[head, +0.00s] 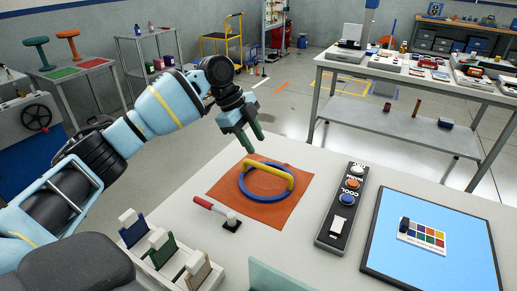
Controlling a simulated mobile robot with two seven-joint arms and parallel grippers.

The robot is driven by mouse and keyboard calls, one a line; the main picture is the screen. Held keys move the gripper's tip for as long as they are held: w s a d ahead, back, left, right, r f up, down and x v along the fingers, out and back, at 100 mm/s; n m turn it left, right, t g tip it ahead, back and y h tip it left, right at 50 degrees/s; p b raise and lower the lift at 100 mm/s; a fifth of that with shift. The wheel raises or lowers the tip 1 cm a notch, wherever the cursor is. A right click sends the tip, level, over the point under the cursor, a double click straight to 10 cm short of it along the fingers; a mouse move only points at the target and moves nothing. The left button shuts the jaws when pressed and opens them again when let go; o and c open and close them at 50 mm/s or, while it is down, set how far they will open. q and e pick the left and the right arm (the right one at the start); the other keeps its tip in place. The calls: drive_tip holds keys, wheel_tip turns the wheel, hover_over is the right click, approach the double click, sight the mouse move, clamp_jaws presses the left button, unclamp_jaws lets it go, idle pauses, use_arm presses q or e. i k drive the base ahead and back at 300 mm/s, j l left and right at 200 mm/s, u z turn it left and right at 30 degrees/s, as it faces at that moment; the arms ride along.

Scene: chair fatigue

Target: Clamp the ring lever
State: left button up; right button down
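A blue ring (248,194) with a yellow bar (269,170) across its far side lies on an orange-brown mat (225,187) on the table. A small lever with a red handle (205,203) and a dark base (232,226) is at the mat's near left edge. My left gripper (251,140) is above and beyond the ring, pointing down. Its two green-tipped fingers stand apart with nothing between them, and it touches neither ring nor lever. My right gripper is out of view.
A dark panel (331,232) with buttons and a white switch stands right of the mat. A blue board (385,250) with a colour chart (423,236) lies farther right. A rack of coloured pieces (155,270) is at the near left. A pale translucent panel (285,279) stands at the front edge.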

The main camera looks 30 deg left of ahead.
sight(212, 207)
drive_tip(key=u, duration=1.3)
